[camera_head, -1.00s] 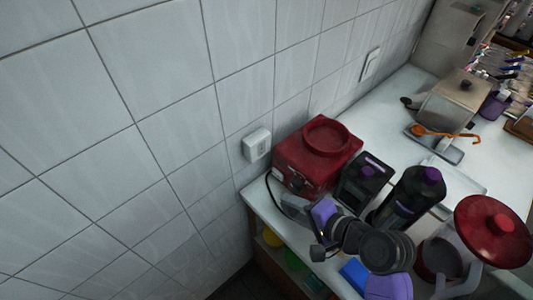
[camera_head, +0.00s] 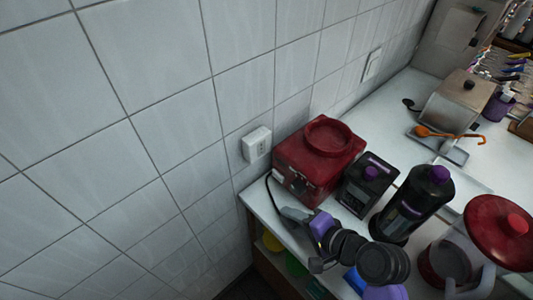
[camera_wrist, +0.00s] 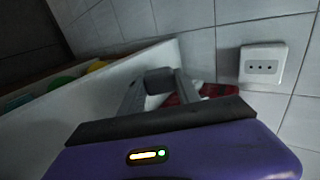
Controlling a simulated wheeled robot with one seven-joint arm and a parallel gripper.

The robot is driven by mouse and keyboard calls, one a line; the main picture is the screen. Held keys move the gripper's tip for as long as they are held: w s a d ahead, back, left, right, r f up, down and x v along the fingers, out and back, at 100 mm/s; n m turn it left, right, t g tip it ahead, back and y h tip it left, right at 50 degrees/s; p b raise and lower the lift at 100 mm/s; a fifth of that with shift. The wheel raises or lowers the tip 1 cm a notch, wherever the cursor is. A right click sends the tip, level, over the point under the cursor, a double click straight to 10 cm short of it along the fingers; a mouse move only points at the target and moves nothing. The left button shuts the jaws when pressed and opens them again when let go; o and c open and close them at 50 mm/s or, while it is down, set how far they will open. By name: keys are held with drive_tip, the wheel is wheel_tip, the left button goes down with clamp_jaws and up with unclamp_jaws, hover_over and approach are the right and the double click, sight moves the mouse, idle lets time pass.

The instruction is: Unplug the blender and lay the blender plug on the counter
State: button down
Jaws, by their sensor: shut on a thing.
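The red blender base (camera_head: 312,178) stands on the white counter (camera_head: 262,202) against the tiled wall. Its dark cord (camera_head: 268,186) loops from its left side down to my gripper (camera_head: 289,212). My gripper is low over the counter's left end, in front of the base. In the wrist view its fingers (camera_wrist: 158,82) are shut on a small grey piece, which I take for the blender plug (camera_wrist: 158,76); the plug is mostly hidden by the jaws. The wall outlet (camera_head: 257,145) has nothing in it, and its bare holes show in the wrist view (camera_wrist: 263,67).
Two black containers with purple tops (camera_head: 368,186) (camera_head: 412,205) stand right of the base. A clear jug (camera_head: 448,262) and a red lid (camera_head: 500,230) are at the right. Shelves with coloured bowls (camera_head: 272,241) lie below the counter's edge.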

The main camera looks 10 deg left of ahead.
drive_tip(key=shift+f+b, duration=0.5)
drive_tip(key=shift+f, duration=0.5)
drive_tip(key=c, duration=0.8)
unclamp_jaws()
drive_tip(key=shift+s+d+f, duration=0.15)
drive_tip(key=shift+f, duration=0.05)
drive_tip(key=shift+c, duration=1.2)
drive_tip(key=shift+o, duration=0.5)
drive_tip(key=shift+o, duration=0.2)
drive_tip(key=shift+r, duration=0.1)
